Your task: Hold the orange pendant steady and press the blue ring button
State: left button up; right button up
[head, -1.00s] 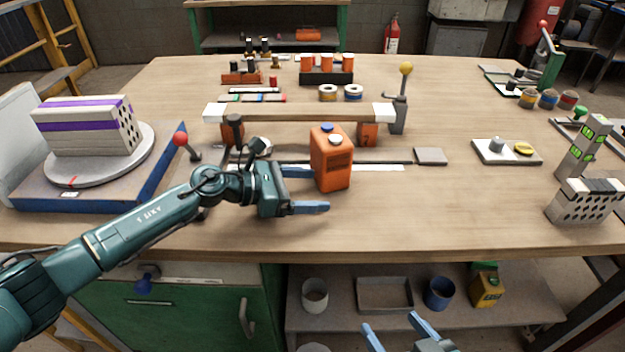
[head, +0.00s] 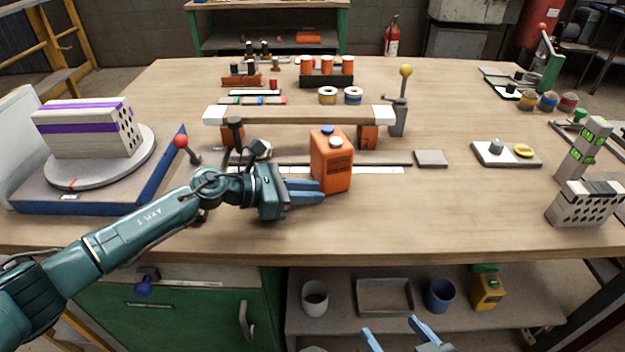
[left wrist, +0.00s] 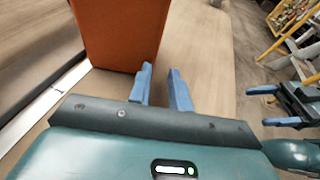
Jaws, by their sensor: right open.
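The orange pendant (head: 332,168) stands upright on the workbench, with a blue button (head: 327,130) and a pale round cap (head: 335,141) on its top. No separate blue ring can be made out at this size. My left gripper (head: 318,190) is low beside the pendant's left side, its blue fingers a narrow gap apart. In the left wrist view the fingers (left wrist: 160,72) have nothing between them, and the pendant (left wrist: 118,35) is outside them; one fingertip overlaps its lower edge, contact unclear. My right gripper (head: 396,332) is open and empty, below the bench's front edge.
A pale beam (head: 300,115) on orange supports stands behind the pendant. A red-knobbed lever (head: 181,142) and a turntable (head: 100,170) are to the left. A grey plate (head: 431,158) lies to the right. The bench front right of the pendant is clear.

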pick_arm(q)
grip_shut()
jog(key=o, duration=1.2)
grip_release()
